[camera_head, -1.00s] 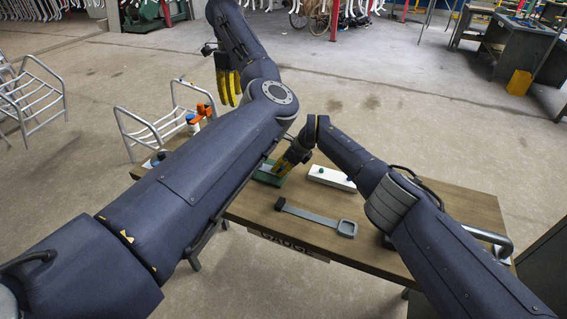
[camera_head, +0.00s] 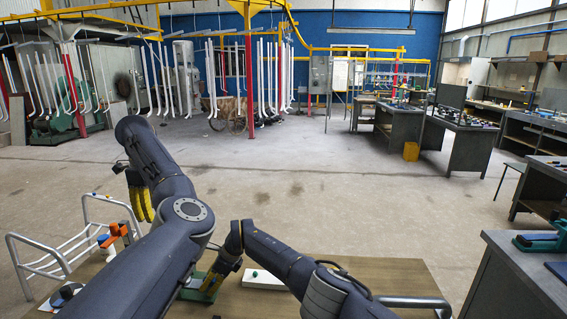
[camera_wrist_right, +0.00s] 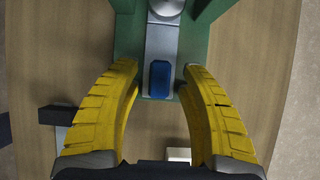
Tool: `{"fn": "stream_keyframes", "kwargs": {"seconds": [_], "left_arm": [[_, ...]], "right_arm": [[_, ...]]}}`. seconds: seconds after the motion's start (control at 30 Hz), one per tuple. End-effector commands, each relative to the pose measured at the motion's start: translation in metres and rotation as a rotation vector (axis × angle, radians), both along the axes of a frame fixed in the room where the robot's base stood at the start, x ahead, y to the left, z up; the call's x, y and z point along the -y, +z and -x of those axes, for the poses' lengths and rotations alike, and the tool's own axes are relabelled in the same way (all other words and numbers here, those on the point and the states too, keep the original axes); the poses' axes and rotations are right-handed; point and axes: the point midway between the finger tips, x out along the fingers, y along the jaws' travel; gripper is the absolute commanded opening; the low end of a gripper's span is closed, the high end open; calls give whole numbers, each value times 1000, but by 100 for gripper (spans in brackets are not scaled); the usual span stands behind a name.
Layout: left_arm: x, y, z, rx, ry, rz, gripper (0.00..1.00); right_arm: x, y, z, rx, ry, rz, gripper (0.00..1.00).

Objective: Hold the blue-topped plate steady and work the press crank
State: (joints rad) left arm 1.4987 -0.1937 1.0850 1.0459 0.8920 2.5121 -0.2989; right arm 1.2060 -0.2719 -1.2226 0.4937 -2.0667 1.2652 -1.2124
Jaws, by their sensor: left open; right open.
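My right gripper (camera_wrist_right: 160,68) is open in the right wrist view, its two yellow fingers on either side of a blue end piece (camera_wrist_right: 160,78). That piece sits on a grey metal bar (camera_wrist_right: 162,42), which lies over a green body (camera_wrist_right: 127,45). I cannot tell whether the fingers touch it. In the head view the right gripper (camera_head: 212,281) is low over the green body (camera_head: 198,293), partly covered by my arms. My left gripper (camera_head: 141,203) is open and empty, hanging left above the floor, away from the table. I cannot make out a blue-topped plate for certain.
A white block (camera_head: 262,283) with a green knob lies on the wooden table (camera_head: 395,275), right of the green body. A metal chair frame (camera_head: 50,255) and an orange-topped item (camera_head: 115,232) are at left. Grey workbenches (camera_head: 515,285) stand at right.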

Motion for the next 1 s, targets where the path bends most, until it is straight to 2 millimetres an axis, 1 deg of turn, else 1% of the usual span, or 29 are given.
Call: {"fn": "stream_keyframes", "kwargs": {"seconds": [0.27,0.47,0.53,0.8,1.0], "left_arm": [[0,0,0,0,0,0,44],[0,0,0,0,0,0,44],[0,0,0,0,0,0,44],[0,0,0,0,0,0,44],[0,0,0,0,0,0,44]], "right_arm": [[3,7,-1,3,1,-3,42],[12,22,-1,6,2,-2,42],[17,28,0,4,1,-2,42],[39,64,2,5,0,0,42],[52,86,4,2,0,0,42]]}}
